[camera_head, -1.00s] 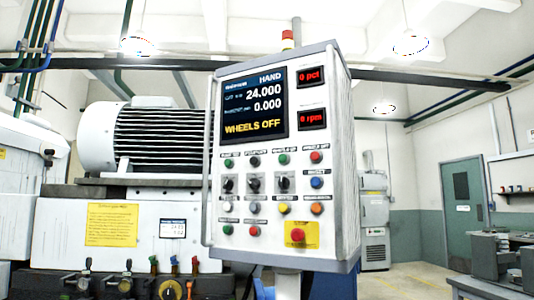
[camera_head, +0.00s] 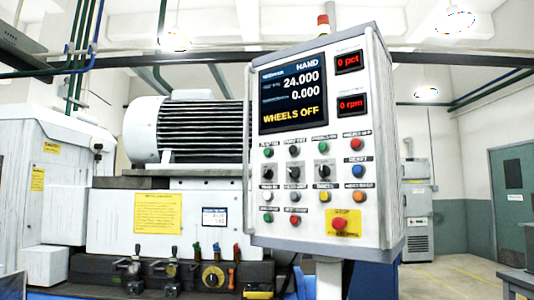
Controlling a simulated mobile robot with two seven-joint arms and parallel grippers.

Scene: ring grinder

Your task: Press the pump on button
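The control panel (camera_head: 384,150) is a grey-white box on a post, tilted slightly in the camera_head view. Its face carries several rows of small buttons and black switches. In the top row are a green button (camera_head: 267,153) at the left, a black one (camera_head: 293,150), another green button (camera_head: 322,147) and a red one (camera_head: 355,144). A third green button (camera_head: 268,218) is at the lower left. The labels are too small to read surely, so I cannot tell which is pump on. Neither of my grippers is in view.
The panel's screen (camera_head: 292,92) reads HAND and WHEELS OFF. A red stop button (camera_head: 339,224) on a yellow plate is at the lower right. Behind stands the grinder with its motor (camera_head: 190,130) and front levers (camera_head: 212,276). Open floor (camera_head: 455,275) shows at the right.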

